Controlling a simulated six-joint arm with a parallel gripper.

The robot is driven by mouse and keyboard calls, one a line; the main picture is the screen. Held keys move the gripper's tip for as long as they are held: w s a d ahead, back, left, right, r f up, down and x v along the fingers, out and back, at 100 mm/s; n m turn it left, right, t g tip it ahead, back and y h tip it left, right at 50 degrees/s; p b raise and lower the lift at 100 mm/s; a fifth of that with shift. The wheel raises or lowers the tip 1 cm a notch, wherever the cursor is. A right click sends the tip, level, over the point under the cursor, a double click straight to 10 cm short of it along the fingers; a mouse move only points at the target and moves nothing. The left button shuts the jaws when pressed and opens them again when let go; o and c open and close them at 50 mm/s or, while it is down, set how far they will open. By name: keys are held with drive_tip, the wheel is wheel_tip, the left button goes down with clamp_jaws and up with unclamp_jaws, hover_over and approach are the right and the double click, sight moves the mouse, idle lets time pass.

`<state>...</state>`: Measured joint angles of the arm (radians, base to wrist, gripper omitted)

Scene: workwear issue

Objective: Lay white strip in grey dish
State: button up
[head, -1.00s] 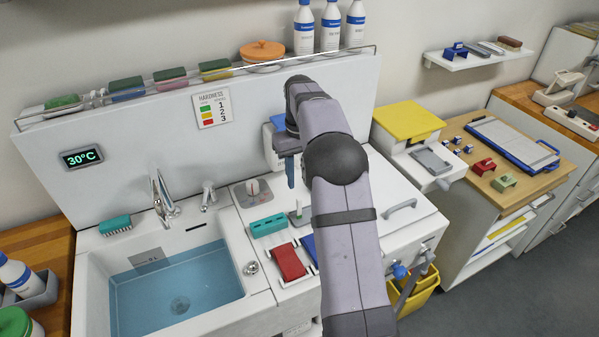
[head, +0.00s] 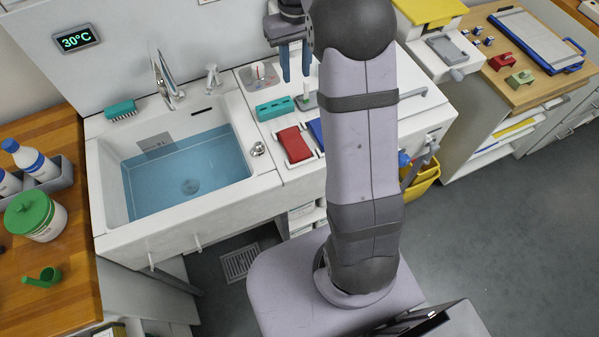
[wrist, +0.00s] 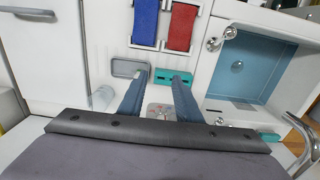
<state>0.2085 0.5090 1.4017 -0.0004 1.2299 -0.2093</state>
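The grey dish (head: 312,104) is a small shallow tray on the white counter, right of the teal slotted block (head: 275,107). In the wrist view the dish (wrist: 122,68) is beyond the left fingertip. A small white strip (head: 306,90) with green on it shows at the dish, below my right finger in the head view. A pale end, likely the strip (wrist: 140,73), shows by the left fingertip in the wrist view. I cannot tell whether it lies flat. My gripper (head: 296,78) has its two blue fingers apart, also in the wrist view (wrist: 160,84), with nothing seen between the tips.
Red (head: 294,145) and blue (wrist: 146,22) pads lie in a white rack beside the dish. A water-filled sink (head: 190,165) is left of the block, with a tap (head: 165,80) behind it.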

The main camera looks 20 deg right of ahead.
drive_tip(key=s+a+f, duration=0.2)
drive_tip(key=s+a, duration=0.1)
drive_tip(key=s, duration=0.5)
drive_tip(key=s+a+f, duration=0.3)
drive_tip(key=s, duration=0.5)
drive_tip(key=s+a+f, duration=0.3)
drive_tip(key=s, duration=0.5)
drive_tip(key=shift+s+a, duration=0.15)
drive_tip(key=shift+a, duration=0.25)
